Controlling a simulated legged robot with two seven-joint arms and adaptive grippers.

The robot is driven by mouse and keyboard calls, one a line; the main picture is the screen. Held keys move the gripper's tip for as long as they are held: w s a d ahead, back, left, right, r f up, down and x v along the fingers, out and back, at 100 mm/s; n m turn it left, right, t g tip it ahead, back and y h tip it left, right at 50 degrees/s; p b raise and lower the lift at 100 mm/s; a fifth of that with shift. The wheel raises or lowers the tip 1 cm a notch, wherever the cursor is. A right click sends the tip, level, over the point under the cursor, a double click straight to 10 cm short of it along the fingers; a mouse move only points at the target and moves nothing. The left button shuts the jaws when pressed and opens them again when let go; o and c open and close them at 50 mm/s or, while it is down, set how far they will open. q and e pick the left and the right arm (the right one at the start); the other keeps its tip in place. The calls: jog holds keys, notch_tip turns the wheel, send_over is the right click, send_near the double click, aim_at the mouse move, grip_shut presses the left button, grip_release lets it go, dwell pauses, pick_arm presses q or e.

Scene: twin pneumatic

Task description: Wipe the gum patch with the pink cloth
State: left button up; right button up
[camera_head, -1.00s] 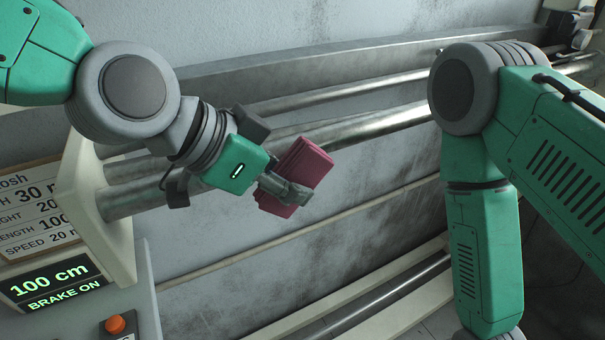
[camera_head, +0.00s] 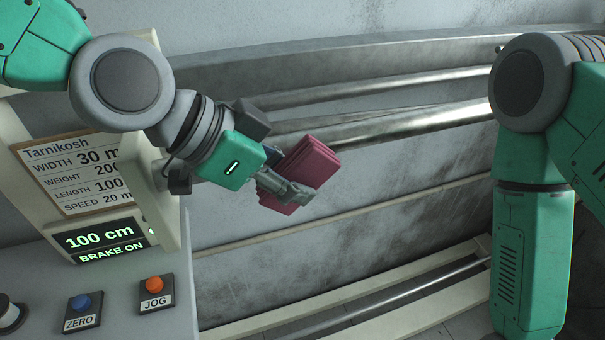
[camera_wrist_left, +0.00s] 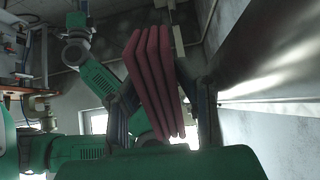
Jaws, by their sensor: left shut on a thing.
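The pink cloth (camera_head: 312,170) is a folded, dark pink pad. My left gripper (camera_head: 288,186) is shut on it and holds it up in front of the metal rails. In the left wrist view the folded layers of the cloth (camera_wrist_left: 153,80) stand between the two fingers of my left gripper (camera_wrist_left: 160,110). My right arm comes in at the right of the head view, but its gripper is out of the frame. I cannot make out a gum patch for sure; the grey wall behind has several dark smudges.
Metal rails (camera_head: 400,128) run across behind the cloth. At the lower left a console has a screen (camera_head: 105,240) reading "100 cm BRAKE ON", a blue ZERO button (camera_head: 79,301) and an orange JOG button (camera_head: 154,285). A spec sign (camera_head: 75,175) stands above.

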pick_arm(q)
jog(key=shift+s+d, duration=0.35)
jog(key=shift+s, duration=0.6)
jog(key=shift+s+d, duration=0.3)
jog(key=shift+s, duration=0.6)
jog(key=shift+s+d, duration=0.35)
jog(key=shift+s, duration=0.6)
jog(key=shift+s, duration=0.1)
jog(key=s, duration=0.2)
jog(key=shift+s+d, duration=0.35)
jog(key=shift+d, duration=0.05)
